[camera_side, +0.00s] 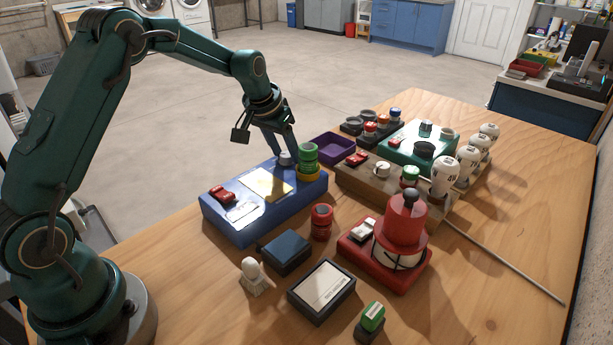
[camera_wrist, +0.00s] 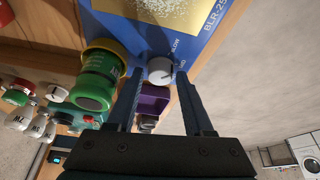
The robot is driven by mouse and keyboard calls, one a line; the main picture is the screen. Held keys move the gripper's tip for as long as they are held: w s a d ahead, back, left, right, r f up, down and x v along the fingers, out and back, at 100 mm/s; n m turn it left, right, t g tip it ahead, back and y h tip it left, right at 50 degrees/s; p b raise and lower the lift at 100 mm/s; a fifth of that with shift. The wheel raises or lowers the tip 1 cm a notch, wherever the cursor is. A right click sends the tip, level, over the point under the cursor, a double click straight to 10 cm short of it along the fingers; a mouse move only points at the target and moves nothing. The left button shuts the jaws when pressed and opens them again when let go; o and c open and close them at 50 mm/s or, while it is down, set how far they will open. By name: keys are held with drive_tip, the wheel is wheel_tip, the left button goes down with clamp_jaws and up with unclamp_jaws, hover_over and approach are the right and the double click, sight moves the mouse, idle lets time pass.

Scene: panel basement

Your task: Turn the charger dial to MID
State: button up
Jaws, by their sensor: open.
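A blue box (camera_side: 245,212) on the table carries a small light-grey dial (camera_side: 285,159) near its far edge. My gripper (camera_side: 281,143) is over that far edge of the box. In the wrist view my gripper (camera_wrist: 160,75) is open, with one finger on each side of the dial. I cannot tell whether either finger touches it.
A red switch (camera_side: 222,193) is on the same box. A purple tray (camera_side: 333,148) lies just beyond.

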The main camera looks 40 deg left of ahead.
clamp_jaws()
drive_tip(key=shift+a+m+h, duration=0.15)
drive_tip(key=shift+m+h, duration=0.75)
drive_tip(key=shift+m, duration=1.5)
unclamp_jaws()
